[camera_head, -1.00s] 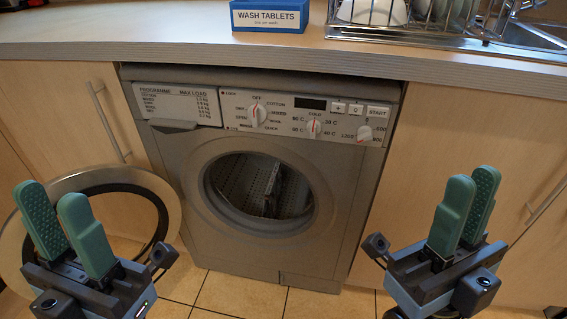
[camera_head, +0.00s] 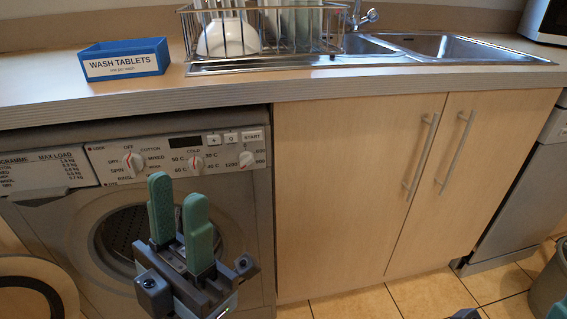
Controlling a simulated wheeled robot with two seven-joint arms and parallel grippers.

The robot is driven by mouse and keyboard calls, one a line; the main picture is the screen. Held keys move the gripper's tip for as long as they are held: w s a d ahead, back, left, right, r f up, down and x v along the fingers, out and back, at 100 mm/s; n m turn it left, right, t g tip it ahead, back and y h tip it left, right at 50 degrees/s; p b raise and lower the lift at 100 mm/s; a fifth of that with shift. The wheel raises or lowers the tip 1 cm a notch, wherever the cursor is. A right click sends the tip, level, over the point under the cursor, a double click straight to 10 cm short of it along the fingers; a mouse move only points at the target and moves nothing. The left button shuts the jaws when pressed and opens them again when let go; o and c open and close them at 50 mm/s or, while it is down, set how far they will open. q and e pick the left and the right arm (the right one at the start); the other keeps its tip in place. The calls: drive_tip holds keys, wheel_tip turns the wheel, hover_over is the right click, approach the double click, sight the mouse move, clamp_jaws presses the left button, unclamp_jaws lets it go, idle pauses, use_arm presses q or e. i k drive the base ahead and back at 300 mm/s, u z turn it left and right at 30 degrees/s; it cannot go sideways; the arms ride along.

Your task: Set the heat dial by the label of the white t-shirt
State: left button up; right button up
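The washing machine (camera_head: 252,215) is at the left. Its heat dial (camera_head: 196,165) is a small pale knob with a red mark, ringed by COLD and several temperatures; its exact setting is too small to tell. The white t-shirt and its label are not in view. My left gripper (camera_head: 177,188) is in front of the machine, below the heat dial in the picture, its two green fingers up, apart and empty, covering part of the round door opening. Only small dark and bluish parts, probably of my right gripper, show at the bottom right edge; its fingers cannot be made out.
Another dial (camera_head: 133,164) sits left of the heat dial and a third (camera_head: 246,159) right of it. The round door (camera_head: 38,290) stands open at lower left. A blue wash tablets box (camera_head: 124,62) and a dish rack are on the worktop. A bin (camera_head: 550,285) stands at right.

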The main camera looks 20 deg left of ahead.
sight(196, 164)
drive_tip(key=z, duration=0.5)
drive_tip(key=k, duration=1.05)
drive_tip(key=u, duration=2)
drive_tip(key=i, duration=0.5)
drive_tip(key=z, duration=0.1)
